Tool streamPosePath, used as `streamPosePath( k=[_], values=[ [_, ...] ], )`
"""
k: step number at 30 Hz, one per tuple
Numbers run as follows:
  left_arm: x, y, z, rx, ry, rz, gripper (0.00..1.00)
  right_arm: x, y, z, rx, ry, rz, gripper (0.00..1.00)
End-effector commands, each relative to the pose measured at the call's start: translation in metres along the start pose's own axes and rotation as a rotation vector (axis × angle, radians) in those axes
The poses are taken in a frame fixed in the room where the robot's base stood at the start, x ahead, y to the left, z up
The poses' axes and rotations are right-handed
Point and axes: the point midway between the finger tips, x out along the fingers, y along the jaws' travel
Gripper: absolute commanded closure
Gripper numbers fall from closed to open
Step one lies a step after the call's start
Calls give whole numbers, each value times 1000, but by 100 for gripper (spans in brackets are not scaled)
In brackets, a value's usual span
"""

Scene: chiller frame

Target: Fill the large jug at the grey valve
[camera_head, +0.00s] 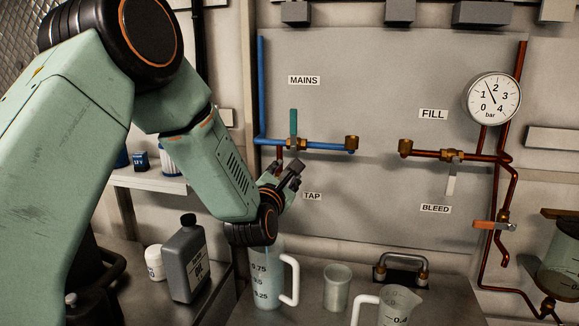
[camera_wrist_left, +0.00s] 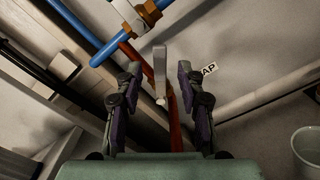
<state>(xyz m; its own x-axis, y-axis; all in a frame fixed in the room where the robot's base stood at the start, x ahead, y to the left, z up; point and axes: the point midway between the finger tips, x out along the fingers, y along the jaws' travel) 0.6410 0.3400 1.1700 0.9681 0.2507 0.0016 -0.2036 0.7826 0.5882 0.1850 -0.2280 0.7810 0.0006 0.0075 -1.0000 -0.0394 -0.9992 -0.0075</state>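The large jug (camera_head: 268,288) is clear, with a white handle and marks such as 0.75 and 0.25. It stands on the bench below the TAP label (camera_head: 312,196), its top partly hidden by my left wrist. The grey valve lever (camera_wrist_left: 160,70) shows in the left wrist view, near a copper pipe (camera_wrist_left: 174,125). My left gripper (camera_wrist_left: 158,100) is open, with its fingers on either side of the lever and no clear contact. In the head view the left gripper (camera_head: 284,180) is just below the blue pipe and hides most of the tap. My right gripper is out of view.
A green lever (camera_head: 294,122) stands upright on the blue pipe (camera_head: 320,146). A glass beaker (camera_head: 337,288), a smaller jug (camera_head: 398,306) and a grey bottle (camera_head: 188,262) stand near the large jug. A pressure gauge (camera_head: 493,98) and copper pipes are at right.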

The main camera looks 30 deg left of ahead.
Motion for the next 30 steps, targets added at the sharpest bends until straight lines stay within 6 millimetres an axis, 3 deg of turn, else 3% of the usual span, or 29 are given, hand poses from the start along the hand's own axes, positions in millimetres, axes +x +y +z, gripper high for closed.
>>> streamPosePath(
  k=[9, 21, 30],
  values=[
    [36, 0, 0, 0, 0, 0, 61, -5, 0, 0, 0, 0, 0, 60],
    [43, 0, 0, -1, 1, 0, 61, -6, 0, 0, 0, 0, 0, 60],
    [43, 0, 0, 0, 1, 0, 85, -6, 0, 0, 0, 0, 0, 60]
  ],
)
